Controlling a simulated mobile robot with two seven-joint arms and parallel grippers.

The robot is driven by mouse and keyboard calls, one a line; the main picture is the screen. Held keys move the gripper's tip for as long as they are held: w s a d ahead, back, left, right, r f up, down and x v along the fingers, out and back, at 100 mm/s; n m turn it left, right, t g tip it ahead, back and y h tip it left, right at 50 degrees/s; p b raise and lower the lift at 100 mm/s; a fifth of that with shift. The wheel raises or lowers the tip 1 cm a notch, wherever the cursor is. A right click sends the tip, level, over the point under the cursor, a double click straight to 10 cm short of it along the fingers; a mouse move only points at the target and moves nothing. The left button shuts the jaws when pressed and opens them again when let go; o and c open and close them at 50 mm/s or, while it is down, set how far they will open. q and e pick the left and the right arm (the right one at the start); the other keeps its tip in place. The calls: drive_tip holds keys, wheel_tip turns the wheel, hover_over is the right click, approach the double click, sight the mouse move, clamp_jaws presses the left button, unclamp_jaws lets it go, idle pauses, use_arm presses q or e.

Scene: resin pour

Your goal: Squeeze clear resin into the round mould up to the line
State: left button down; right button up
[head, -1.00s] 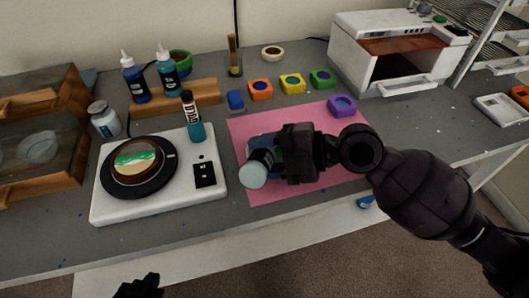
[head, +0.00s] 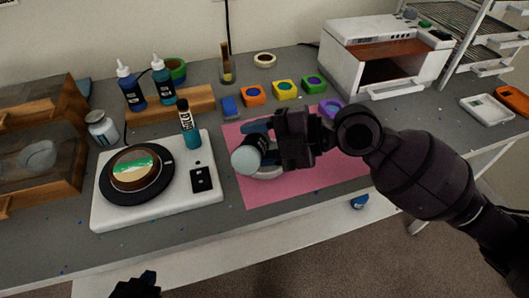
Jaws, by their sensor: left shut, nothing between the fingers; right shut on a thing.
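My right gripper (head: 284,140) is shut on a bottle (head: 247,160), held tilted above the pink mat (head: 330,178). The bottle's pale, rounded end points left and toward me; its other end is hidden by the gripper. A pale round rim, probably the round mould (head: 268,174), shows just below the bottle on the mat. Its inside, fill level and line are hidden. A blue piece (head: 258,126) shows behind the bottle; I cannot tell what it belongs to. My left gripper (head: 137,285) is shut and empty at the bottom edge, in front of the table.
A white turntable unit (head: 208,212) with a coloured disc (head: 137,170) and a teal bottle (head: 189,130) stands left of the mat. Coloured pots, including an orange one (head: 252,96), line the back. A white oven-like box (head: 345,42) stands back right.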

use_arm(q)
drive_tip(key=shift+d+f, duration=0.1)
idle(0.5)
